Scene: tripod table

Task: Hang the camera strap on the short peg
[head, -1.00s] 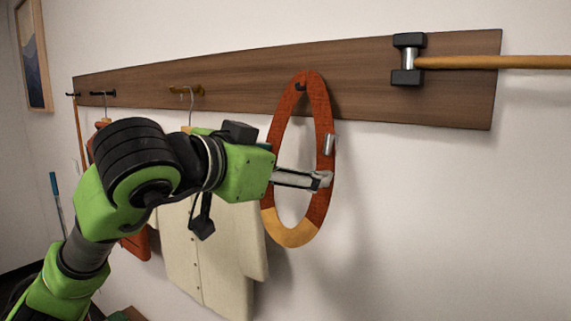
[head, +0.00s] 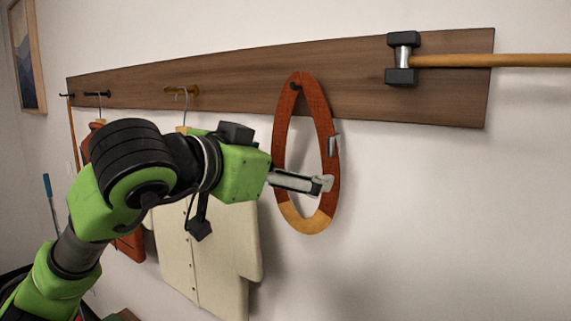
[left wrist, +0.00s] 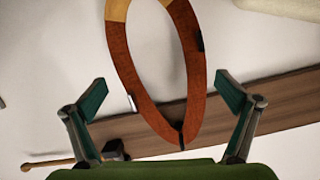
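The camera strap (head: 288,130) is a red-brown loop with a tan lower part and a small metal buckle on its right side. Its top loops over a short dark peg (head: 297,86) on the wooden board, and the loop hangs down along the wall. My left gripper (head: 326,184) is in front of the strap's lower right part. In the left wrist view the gripper (left wrist: 162,96) is open, its two fingers wide apart with nothing between the tips. The strap (left wrist: 120,60) shows beyond them, upside down, apparently free. My right gripper is not in view.
The wooden board (head: 230,88) runs along the wall. A hammer-like tool (head: 403,58) with a wooden handle is at its right end. A cream shirt (head: 205,255) and a red garment (head: 130,245) hang left, behind my arm. The wall right of the strap is clear.

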